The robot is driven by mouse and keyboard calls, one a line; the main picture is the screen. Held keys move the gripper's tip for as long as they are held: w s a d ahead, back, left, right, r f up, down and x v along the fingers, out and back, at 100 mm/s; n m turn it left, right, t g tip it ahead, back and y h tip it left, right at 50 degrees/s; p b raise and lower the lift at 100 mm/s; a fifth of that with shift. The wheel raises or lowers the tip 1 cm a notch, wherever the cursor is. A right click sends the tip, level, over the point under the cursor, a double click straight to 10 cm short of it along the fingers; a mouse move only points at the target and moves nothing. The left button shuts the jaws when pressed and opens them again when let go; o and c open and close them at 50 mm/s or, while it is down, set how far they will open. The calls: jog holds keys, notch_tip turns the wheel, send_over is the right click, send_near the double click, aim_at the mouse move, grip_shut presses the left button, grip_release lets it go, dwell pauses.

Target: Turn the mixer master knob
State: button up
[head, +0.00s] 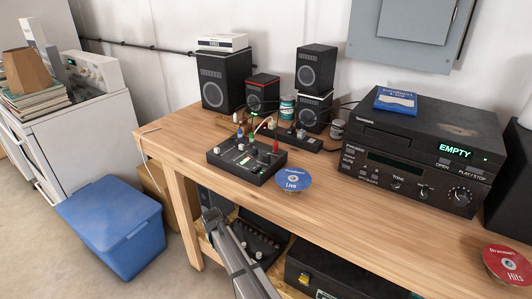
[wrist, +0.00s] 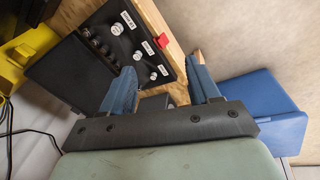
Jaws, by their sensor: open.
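A black mixer-like box (head: 247,158) with small knobs, a red control and plugged cables sits on the wooden tabletop in the head view. A second black unit with knobs (head: 262,242) is on the lower shelf. The wrist view shows a black panel (wrist: 113,22) with white knobs, white labels and a red tab. I cannot tell for certain which control is the master knob.
A blue bin (head: 112,222) stands on the floor left of the table (head: 395,225). A blue disc (head: 292,180) lies beside the tabletop box. Speakers (head: 316,70) stand behind, and a large black player (head: 420,150) is at right. A yellow object (wrist: 14,55) and cables show in the wrist view.

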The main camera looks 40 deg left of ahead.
jog(key=s+a+r+m+g+y, duration=0.1)
jog(key=a+r, duration=0.6)
jog(key=r, duration=0.3)
jog(key=s+a+r+m, duration=0.1)
jog(key=s+a+r, duration=0.1)
jog(key=a+r, duration=0.65)
notch_tip(320, 180, up, 33)
jog(key=m+g+h, duration=0.1)
jog(key=m+g, duration=0.1)
jog(key=m, duration=0.7)
send_over(266, 154)
notch_tip(266, 154, down, 13)
jog(key=shift+w+f, duration=0.1)
jog(key=c, duration=1)
